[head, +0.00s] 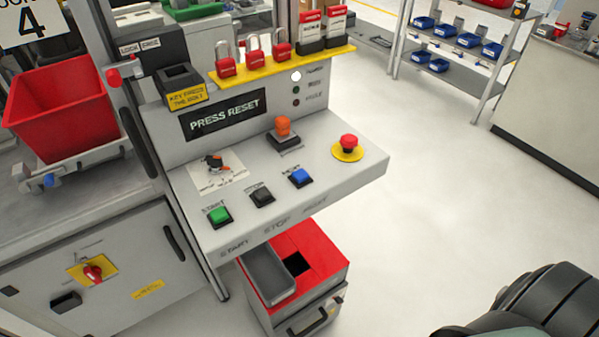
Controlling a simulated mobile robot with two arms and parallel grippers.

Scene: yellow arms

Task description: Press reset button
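A blue button (301,178) sits at the right end of a row on the sloped grey control panel (340,190). The third word on the panel's front edge, below it, is blurred and looks like RESET. A green button (218,215) above the word START and a black button (261,195) above STOP are to its left. A dark display (225,116) behind them reads PRESS RESET. Neither of my grippers shows in the head view. Nothing touches the blue button.
A red emergency-stop knob (348,143) on a yellow ring and an orange-topped switch (284,128) stand behind the blue button. Red padlocks hang on a yellow rail (285,65). A red-topped cabinet (325,262) stands below. A dark ribbed shape (540,305) fills the lower right corner. Floor at right is clear.

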